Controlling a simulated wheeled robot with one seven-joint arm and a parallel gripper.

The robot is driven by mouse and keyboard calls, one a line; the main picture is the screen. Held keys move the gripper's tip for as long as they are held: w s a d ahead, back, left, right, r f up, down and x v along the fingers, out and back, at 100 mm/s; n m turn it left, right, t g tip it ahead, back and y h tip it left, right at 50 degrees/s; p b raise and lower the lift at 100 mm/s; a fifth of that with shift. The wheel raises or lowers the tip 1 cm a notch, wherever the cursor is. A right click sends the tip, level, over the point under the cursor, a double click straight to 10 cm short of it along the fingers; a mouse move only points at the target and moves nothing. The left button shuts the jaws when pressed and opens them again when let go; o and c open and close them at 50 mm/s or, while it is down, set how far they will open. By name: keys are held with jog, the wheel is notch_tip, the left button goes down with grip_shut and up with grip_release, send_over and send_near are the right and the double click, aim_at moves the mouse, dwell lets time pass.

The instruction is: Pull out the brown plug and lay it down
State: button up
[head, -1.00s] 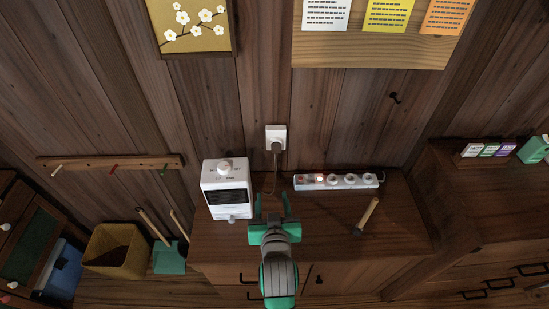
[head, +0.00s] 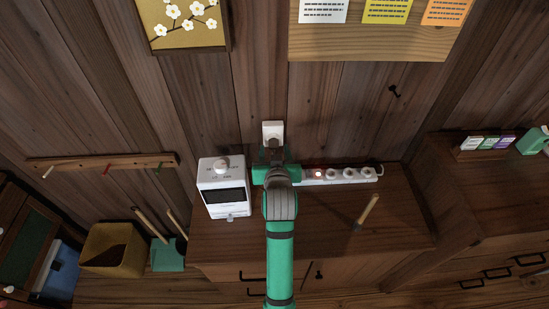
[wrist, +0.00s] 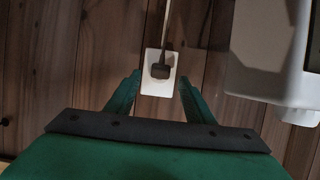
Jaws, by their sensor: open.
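The brown plug (wrist: 160,71) sits in the white wall outlet (wrist: 152,88), with its cord running up out of the wrist view. In the head view the outlet (head: 273,128) is on the plank wall above the cabinet, and my arm and gripper partly cover the plug and cord. My gripper (wrist: 159,78) is open and empty. Its two green fingers point at the outlet, one on each side of the plug, and appear short of it. In the head view my gripper (head: 274,165) is just below the outlet.
A white appliance with a knob (head: 222,187) stands close left of my gripper. A white power strip (head: 345,175) with a red light lies to the right. A wooden-handled tool (head: 366,211) lies on the cabinet top (head: 330,220), which is clear around it.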

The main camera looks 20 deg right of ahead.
aim_at(274, 146)
jog(key=shift+x, duration=1.65)
jog(key=shift+c, duration=0.2)
jog(key=c, duration=1.1)
jog(key=shift+s+a, duration=0.3)
jog(key=shift+s, duration=0.65)
jog(key=shift+s+a, duration=0.25)
jog(key=shift+s, duration=0.75)
jog(key=shift+s+a, duration=0.3)
jog(key=shift+s, duration=0.65)
